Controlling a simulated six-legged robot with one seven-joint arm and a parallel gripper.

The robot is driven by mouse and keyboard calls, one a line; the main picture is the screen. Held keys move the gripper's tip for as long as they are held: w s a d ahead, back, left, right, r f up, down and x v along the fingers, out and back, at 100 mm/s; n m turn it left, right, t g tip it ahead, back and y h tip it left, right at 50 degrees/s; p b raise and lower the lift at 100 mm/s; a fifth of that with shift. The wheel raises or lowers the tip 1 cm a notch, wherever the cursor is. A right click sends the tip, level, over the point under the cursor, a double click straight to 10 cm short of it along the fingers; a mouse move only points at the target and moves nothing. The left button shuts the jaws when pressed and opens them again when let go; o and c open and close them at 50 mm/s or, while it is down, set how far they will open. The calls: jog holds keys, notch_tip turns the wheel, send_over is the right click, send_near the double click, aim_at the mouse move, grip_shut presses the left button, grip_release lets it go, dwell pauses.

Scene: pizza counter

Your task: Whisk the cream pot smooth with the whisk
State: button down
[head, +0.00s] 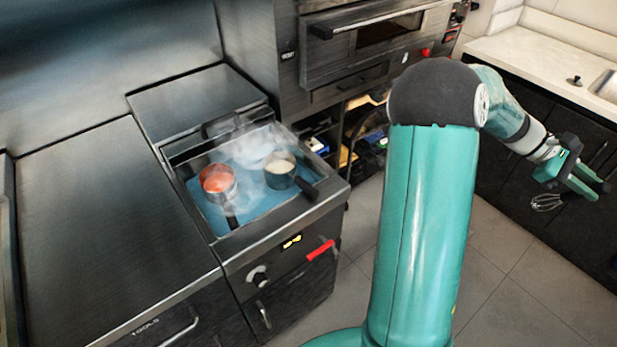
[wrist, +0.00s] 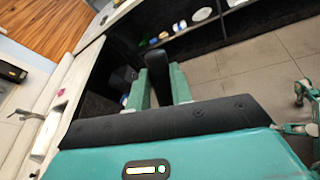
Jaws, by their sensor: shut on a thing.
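The cream pot (head: 280,173) is a small dark pan with pale cream. It sits in the steaming blue water well, its dark handle pointing to the lower right. My gripper (head: 590,186) is far to the right of it, out over the floor by the dark cabinets. It is shut on the whisk (head: 546,202), whose wire loops hang out to the left below the fingers. In the wrist view a dark bar, likely the whisk handle (wrist: 157,66), stands between my fingers (wrist: 161,90). The wire loops are hidden there.
A second pan with red sauce (head: 217,182) sits left of the cream pot in the same well (head: 213,220). A metal counter (head: 110,220) lies to the left, an oven (head: 375,40) behind. A pale worktop with a sink (head: 605,88) is at right. Floor between is clear.

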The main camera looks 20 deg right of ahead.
jog(key=shift+r, duration=0.1)
notch_tip(320, 180, up, 4)
jog(key=shift+f, duration=0.1)
dwell(0.5)
dwell(1.0)
